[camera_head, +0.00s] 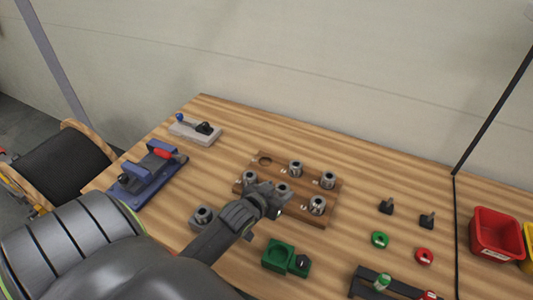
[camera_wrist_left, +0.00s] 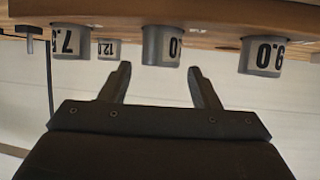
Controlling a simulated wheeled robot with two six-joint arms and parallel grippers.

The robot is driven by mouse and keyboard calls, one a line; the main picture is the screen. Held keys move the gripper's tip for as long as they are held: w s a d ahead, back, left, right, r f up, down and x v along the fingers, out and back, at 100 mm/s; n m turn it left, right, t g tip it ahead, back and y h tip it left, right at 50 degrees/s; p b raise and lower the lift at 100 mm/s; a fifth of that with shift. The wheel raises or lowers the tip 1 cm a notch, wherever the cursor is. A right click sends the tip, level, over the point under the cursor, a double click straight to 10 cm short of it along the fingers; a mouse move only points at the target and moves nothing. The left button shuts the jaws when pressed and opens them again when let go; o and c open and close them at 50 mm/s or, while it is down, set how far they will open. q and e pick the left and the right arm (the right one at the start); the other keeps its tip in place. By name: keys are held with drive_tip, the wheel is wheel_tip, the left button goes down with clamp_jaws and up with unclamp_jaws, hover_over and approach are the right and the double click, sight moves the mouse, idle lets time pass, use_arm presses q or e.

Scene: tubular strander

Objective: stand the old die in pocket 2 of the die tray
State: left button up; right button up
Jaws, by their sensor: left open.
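The brown wooden die tray (camera_head: 298,215) lies mid-table with several grey metal dies standing in it. One round pocket (camera_head: 265,160) at its back left is empty. My left gripper (camera_head: 273,193) is open at the tray's front row, close to the middle die (camera_head: 282,188), which it partly hides. In the left wrist view the picture is upside down, and a die (camera_wrist_left: 162,45) stands just past and between the open fingertips (camera_wrist_left: 163,80), apart from them. Its label ends in 0; I cannot tell which die is the old one. My right gripper is not in view.
Another die stands on a grey block (camera_head: 203,216) left of my forearm. A green block (camera_head: 278,256) is in front of the tray. A blue fixture (camera_head: 148,172) and a grey clamp (camera_head: 195,131) are left. Small parts and a red bin (camera_head: 495,233) are right.

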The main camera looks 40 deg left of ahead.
use_arm(q)
drive_tip(key=v, duration=0.6)
drive_tip(key=shift+s+r+b, duration=0.15)
drive_tip(key=shift+s+b, duration=0.15)
